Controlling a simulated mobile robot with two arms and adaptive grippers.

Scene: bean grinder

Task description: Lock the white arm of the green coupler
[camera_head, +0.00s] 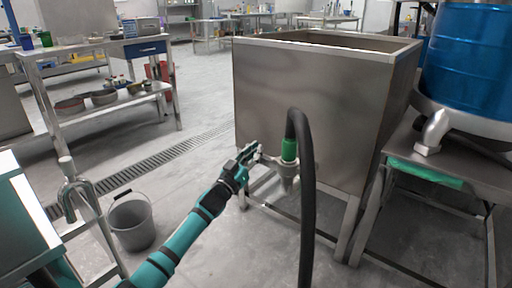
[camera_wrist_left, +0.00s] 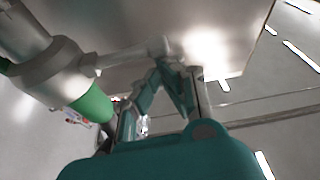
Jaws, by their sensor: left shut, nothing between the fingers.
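The green coupler (camera_head: 289,150) sits at the end of a black hose (camera_head: 305,190), over a metal fitting (camera_head: 288,172) in front of the steel tank. My left gripper (camera_head: 254,149) is shut and empty, just left of the coupler. Its fingertips (camera_wrist_left: 167,66) are close by the arm's outer end; I cannot tell whether they touch. My right gripper is out of view.
The steel tank (camera_head: 310,95) stands on legs behind the coupler. The hose hangs down right of it. A grey bucket (camera_head: 131,222) stands on the floor at the left. A steel table with a blue drum (camera_head: 465,65) is at the right.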

